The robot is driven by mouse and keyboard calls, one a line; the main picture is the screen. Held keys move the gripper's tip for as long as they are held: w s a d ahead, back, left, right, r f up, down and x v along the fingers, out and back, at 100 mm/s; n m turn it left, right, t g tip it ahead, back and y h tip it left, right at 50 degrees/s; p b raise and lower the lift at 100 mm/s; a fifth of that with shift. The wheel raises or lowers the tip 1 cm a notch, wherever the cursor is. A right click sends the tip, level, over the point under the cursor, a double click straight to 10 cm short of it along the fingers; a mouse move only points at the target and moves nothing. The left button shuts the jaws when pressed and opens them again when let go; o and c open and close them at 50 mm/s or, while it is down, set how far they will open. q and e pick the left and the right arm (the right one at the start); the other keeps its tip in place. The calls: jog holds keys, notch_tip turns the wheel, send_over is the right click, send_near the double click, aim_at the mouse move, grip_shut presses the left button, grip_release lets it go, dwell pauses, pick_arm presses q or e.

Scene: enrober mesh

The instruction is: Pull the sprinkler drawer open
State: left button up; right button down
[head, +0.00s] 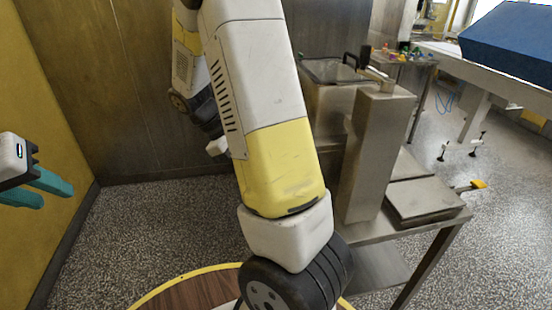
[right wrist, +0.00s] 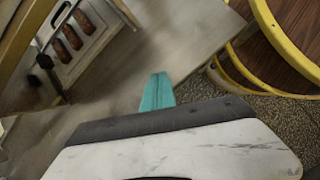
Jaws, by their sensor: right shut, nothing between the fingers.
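I cannot pick out the sprinkler drawer for certain. A steel machine (head: 375,150) stands on a steel table right of centre in the head view, partly behind my right arm. A low flat steel box (head: 425,200) with a yellow-tipped handle (head: 475,186) is at its right. My left gripper (head: 48,192) is at the left edge, its two teal fingers apart and empty, far from the machine. My right gripper is out of the head view. In the right wrist view my right gripper (right wrist: 157,92) is shut and empty, above a grey metal surface.
In the right wrist view, a white tray (right wrist: 98,42) with several brown bars lies at upper left. A steel bin with a black handle (head: 364,58) stands behind the machine. A blue block (head: 510,45) lies on a table at upper right. A yellow wall (head: 30,90) borders the left.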

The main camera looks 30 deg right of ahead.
jog(key=w+d+f+n+h, duration=0.1)
jog(key=w+f+h, duration=0.1)
jog(key=w+d+f+n+h, duration=0.1)
jog(key=d+f+n+h, duration=0.1)
jog(key=h, duration=0.1)
jog(key=w+d+f+n+g+h, duration=0.1)
jog(key=w+d+f+n+h, duration=0.1)
jog(key=shift+w+d+h, duration=0.1)
jog(key=shift+w+h, duration=0.2)
jog(key=shift+w, duration=0.05)
jog(key=shift+w+d+f+n+h, duration=0.2)
jog(key=shift+w+d+n+h, duration=0.1)
jog(key=shift+n, duration=0.2)
jog(key=x, duration=0.8)
jog(key=r+x, duration=0.1)
jog(key=x, duration=0.3)
jog(key=shift+s+d, duration=0.15)
jog(key=shift+d, duration=0.1)
jog(key=shift+s+d, duration=0.2)
jog(key=shift+d, duration=0.45)
jog(key=s+d, duration=0.2)
jog(key=d, duration=0.4)
jog(key=s+d, duration=0.1)
jog(key=d, duration=0.4)
jog(key=s+d, duration=0.2)
jog(key=d, duration=0.4)
jog(key=shift+s+d, duration=0.3)
jog(key=shift+d, duration=0.05)
